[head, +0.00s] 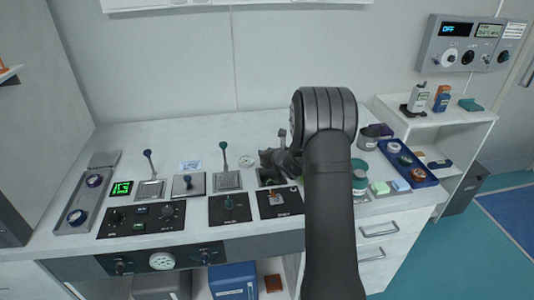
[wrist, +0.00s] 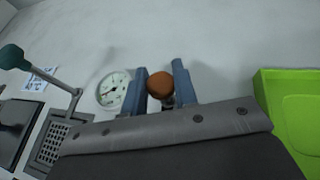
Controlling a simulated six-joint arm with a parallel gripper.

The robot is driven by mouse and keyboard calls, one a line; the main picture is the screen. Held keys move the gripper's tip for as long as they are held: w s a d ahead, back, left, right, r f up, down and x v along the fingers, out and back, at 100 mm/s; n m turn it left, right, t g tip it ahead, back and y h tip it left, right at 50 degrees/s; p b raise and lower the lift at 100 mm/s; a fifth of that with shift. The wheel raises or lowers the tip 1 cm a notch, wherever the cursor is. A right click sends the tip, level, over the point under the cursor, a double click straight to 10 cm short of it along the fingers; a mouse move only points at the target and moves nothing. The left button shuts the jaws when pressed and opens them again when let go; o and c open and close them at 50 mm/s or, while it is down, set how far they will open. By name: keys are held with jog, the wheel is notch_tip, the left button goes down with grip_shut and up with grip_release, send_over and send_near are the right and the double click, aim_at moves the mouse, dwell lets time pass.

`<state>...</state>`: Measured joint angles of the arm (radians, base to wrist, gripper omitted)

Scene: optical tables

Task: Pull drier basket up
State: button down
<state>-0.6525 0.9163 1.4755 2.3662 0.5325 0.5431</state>
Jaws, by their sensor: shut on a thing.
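My gripper (head: 278,162) is low over the back right of the worktop in the head view, right of the green-knobbed lever. In the wrist view its two blue-grey fingers (wrist: 160,90) are shut on a brown-orange round knob (wrist: 160,85), which appears to be the drier basket's handle. The basket itself is hidden beneath my gripper and wrist, so I cannot tell how high it sits. The green-knobbed lever (head: 224,158) rises from a grated plate (head: 228,181); it also shows in the wrist view (wrist: 12,58).
A round gauge (head: 246,162) lies just left of my gripper. A blue-knobbed lever (head: 149,163) stands farther left. Control panels (head: 140,220) line the front. Jars and a blue tray (head: 421,176) stand on the right. A lime-green object (wrist: 290,105) is close on the wrist view's right.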

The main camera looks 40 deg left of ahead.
notch_tip(320, 180, up, 7)
jog(key=shift+f, duration=0.2)
jog(key=c, duration=1.2)
grip_release()
jog(key=shift+r, duration=0.1)
jog(key=shift+c, duration=0.2)
jog(key=shift+o, duration=0.5)
jog(key=v, duration=1.7)
jog(key=shift+d, duration=0.25)
jog(key=x, duration=1.7)
jog(key=shift+a+f, duration=0.2)
jog(key=shift+a, duration=0.05)
